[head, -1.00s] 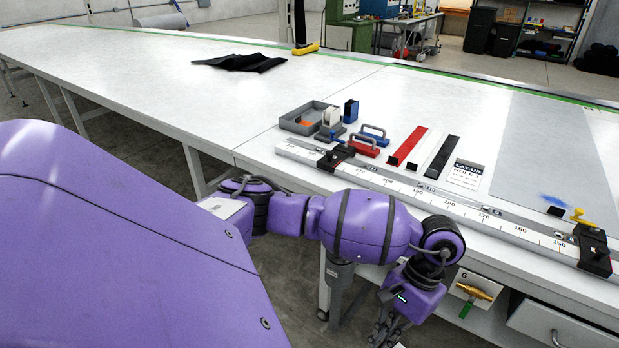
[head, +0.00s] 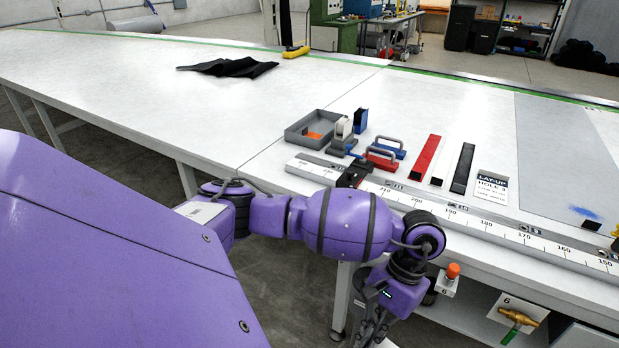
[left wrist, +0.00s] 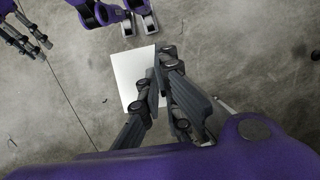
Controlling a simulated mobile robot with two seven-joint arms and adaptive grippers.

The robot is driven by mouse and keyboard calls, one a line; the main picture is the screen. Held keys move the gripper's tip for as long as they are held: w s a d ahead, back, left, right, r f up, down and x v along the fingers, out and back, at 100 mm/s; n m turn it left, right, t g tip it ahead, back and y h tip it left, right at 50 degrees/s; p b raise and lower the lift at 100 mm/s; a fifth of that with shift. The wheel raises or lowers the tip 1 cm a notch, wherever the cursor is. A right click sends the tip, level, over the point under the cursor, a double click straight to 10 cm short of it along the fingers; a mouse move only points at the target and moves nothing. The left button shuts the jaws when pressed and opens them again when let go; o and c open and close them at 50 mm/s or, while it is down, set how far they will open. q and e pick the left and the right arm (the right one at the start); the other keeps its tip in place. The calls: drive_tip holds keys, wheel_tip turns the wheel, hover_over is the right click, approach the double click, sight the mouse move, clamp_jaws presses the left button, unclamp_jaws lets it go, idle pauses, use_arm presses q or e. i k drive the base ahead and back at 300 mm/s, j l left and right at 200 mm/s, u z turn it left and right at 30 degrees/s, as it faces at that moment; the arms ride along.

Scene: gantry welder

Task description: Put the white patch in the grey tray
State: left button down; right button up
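The grey tray (head: 297,138) is a shallow open box at the near left of the table's tool area. An orange piece lies in it. My left gripper (head: 371,328) hangs below the table's front edge, away from both.
A tape dispenser (head: 342,130), a blue holder (head: 361,120), blue (head: 389,146) and red (head: 381,159) handled blocks, a red strip (head: 426,158) and a black strip (head: 463,168) stand nearby. A ruler rail (head: 450,212) runs along the front.

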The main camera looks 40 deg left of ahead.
sight(324, 126)
drive_tip(key=j, duration=1.4)
drive_tip(key=k+j, duration=0.1)
drive_tip(key=j, duration=1.25)
drive_tip(key=z, duration=0.05)
